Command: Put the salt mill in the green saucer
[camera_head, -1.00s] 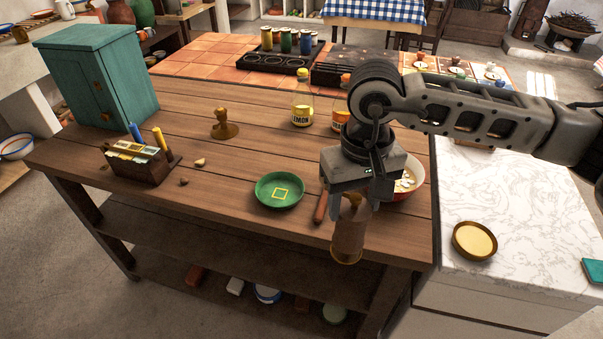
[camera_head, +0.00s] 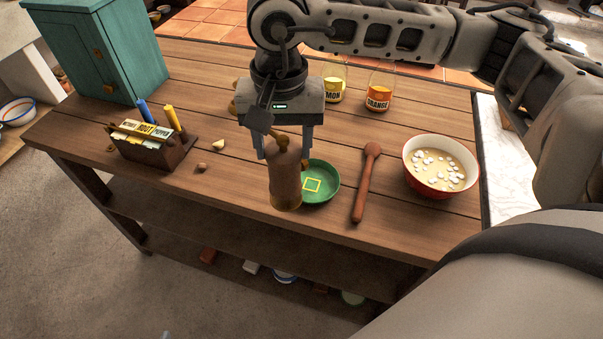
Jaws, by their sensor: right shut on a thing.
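My right gripper (camera_head: 284,145) is shut on the salt mill (camera_head: 285,182), a brown wooden cylinder with a brass-coloured base ring. The mill hangs upright from the fingers. In the picture it overlaps the left edge of the green saucer (camera_head: 325,188), which lies on the wooden table and has a yellow square outline in its middle. The mill's base appears nearer to me and left of that square. I cannot tell how high the base is above the table. The saucer's left part is hidden behind the mill. My left gripper is not in view.
Lemon (camera_head: 334,88) and orange (camera_head: 379,92) jars stand behind. A card box (camera_head: 150,145) and teal cabinet (camera_head: 95,50) are at left.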

